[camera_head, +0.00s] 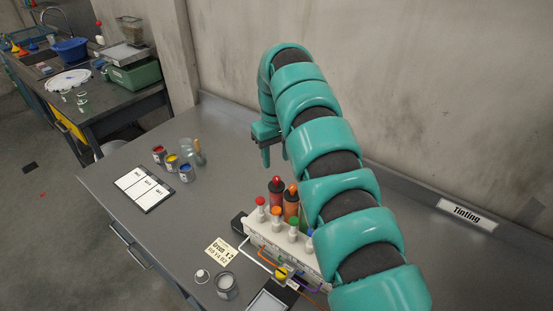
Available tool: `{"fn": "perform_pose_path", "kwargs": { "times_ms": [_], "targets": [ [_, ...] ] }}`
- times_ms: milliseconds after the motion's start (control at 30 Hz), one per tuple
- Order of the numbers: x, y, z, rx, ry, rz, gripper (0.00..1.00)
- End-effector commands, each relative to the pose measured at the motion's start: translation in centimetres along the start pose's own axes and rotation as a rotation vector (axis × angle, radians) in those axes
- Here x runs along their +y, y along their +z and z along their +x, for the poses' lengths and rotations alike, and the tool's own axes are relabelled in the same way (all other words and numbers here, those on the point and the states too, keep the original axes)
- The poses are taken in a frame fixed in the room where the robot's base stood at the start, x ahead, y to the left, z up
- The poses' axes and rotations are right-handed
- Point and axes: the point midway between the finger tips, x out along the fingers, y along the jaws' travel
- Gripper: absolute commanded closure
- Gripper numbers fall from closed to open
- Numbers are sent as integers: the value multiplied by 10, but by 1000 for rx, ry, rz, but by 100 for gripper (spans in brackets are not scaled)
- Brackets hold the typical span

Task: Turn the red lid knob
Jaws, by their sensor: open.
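A white tinting dispenser (268,233) stands on the grey bench below my arm. A small red knob (260,201) sits on a pale stem at its left end. Behind it stands a dark canister with a red lid (276,182); which of these red tops is the lid knob I cannot tell for sure. My teal gripper (275,155) is open, empty and pointing down, above and beyond the dispenser, apart from both red tops. My arm hides the dispenser's right part.
An orange canister (291,204) and orange and green knobs (294,222) crowd the red ones. Paint cans (172,162), a jar and a chart (144,188) stand at left. An open can (226,286) is in front. Walls bound the back; the bench's middle left is clear.

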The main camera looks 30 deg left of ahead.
Motion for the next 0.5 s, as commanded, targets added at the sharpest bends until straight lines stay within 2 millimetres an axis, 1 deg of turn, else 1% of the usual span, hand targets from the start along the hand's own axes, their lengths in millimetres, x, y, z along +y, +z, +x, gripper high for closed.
{"fn": "perform_pose_path", "kwargs": {
  "times_ms": [33, 300, 500],
  "targets": [
    [0, 0, -16, 1, 0, 0, 58],
    [1, 0, -54, 2, 1, 1, 58],
    [1, 0, -79, 1, 1, 2, 58]
  ]
}}
